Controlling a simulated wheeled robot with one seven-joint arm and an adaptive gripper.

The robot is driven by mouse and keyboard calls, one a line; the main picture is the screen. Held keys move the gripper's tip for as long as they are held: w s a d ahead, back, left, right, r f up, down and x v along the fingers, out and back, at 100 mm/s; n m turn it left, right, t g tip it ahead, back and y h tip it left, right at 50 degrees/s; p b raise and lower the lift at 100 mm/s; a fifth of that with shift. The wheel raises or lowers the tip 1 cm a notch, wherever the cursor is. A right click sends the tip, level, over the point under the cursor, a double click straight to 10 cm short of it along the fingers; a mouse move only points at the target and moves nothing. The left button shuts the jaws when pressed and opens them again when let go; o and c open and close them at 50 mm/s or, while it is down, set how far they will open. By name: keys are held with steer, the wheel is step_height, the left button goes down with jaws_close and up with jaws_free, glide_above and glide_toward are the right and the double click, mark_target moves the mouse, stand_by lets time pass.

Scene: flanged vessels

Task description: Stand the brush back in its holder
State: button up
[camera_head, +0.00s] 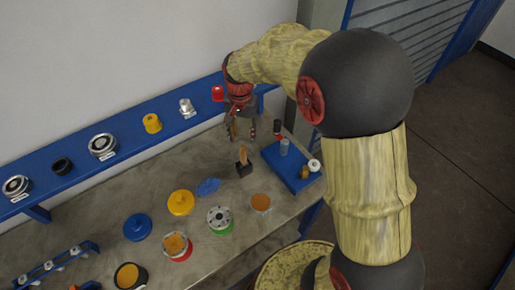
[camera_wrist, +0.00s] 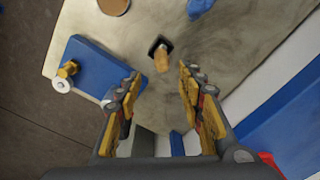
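The brush (camera_head: 243,153), seen as a brown wooden piece, stands in a small black holder (camera_head: 243,169) on the grey bench. In the wrist view the wooden end of the brush (camera_wrist: 161,62) rises from the square black holder (camera_wrist: 154,43), between and beyond my fingertips. The lower part of the brush is hidden inside the holder. My gripper (camera_head: 242,132) is above and behind the holder, pointing down. In the wrist view my gripper (camera_wrist: 160,74) has its fingers wide apart with nothing between them. It appears apart from the brush.
A blue block (camera_head: 290,165) with small fittings stands right of the holder. A blue cloth-like piece (camera_head: 208,187), a yellow lid (camera_head: 180,202) and flanged vessels (camera_head: 220,219) lie to the left and front. A blue shelf (camera_head: 120,145) with parts runs along the wall.

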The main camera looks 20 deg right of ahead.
steer(key=s+r+n+t, duration=0.2)
steer(key=s+r+n, duration=0.1)
steer(key=s+r, duration=0.8)
steer(key=s+r+n+t, duration=0.1)
steer(key=s+r+n, duration=0.1)
steer(key=s, duration=0.5)
steer(key=s+r+n+t, duration=0.2)
steer(key=s+r+n, duration=0.1)
steer(key=s, duration=0.3)
steer(key=shift+s+r, duration=0.25)
steer(key=shift+s, duration=0.15)
step_height(320, 180, down, 6)
steer(key=b, duration=0.6)
steer(key=shift+f, duration=0.15)
steer(key=shift+a, duration=0.1)
